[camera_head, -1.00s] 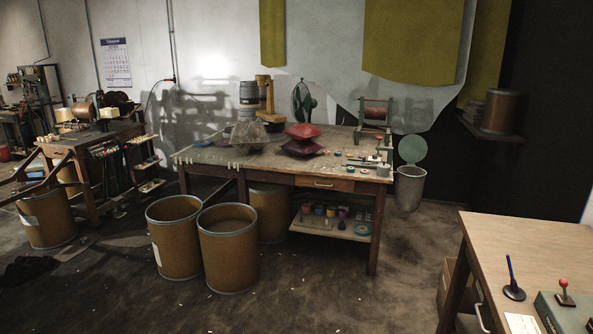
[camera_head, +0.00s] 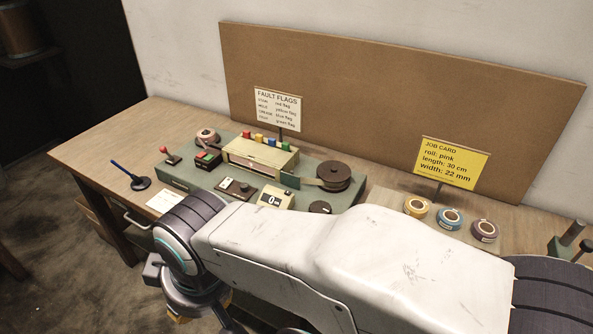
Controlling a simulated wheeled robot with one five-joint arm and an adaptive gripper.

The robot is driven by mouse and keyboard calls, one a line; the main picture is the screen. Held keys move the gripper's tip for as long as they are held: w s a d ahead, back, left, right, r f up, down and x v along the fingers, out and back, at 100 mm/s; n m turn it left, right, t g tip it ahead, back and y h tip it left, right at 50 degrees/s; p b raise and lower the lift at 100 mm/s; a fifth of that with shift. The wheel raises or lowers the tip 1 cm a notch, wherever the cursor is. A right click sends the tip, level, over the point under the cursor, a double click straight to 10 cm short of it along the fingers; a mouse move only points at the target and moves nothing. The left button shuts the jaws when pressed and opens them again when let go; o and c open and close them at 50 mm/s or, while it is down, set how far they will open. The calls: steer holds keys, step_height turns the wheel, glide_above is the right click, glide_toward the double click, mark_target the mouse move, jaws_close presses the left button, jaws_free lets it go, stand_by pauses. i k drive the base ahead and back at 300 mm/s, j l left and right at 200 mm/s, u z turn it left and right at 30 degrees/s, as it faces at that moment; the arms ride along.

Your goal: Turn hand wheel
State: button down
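A green machine base (camera_head: 180,183) lies on the workbench. A dark brown round disc (camera_head: 334,172), wheel-like, sits at its right end; I cannot tell for sure whether it is the hand wheel. A smaller black disc (camera_head: 321,207) lies in front of it, partly behind my arm. A counter (camera_head: 276,198) reading 0 stands beside that disc. My white arm crosses the foreground. My gripper (camera_head: 212,313) hangs at the lower left, in front of the bench and apart from the machine. Its fingertips are mostly hidden or cut off by the bottom edge.
A yellow job card (camera_head: 452,164) says pink roll, 30 cm, 22 mm. Yellow (camera_head: 416,207), blue (camera_head: 450,218) and purple (camera_head: 485,230) tape rolls sit at right. A blue pen (camera_head: 128,173) stands in a holder at left. A brown board (camera_head: 380,105) backs the bench.

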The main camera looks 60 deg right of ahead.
mark_target(320, 206)
steer(key=z, duration=1.95)
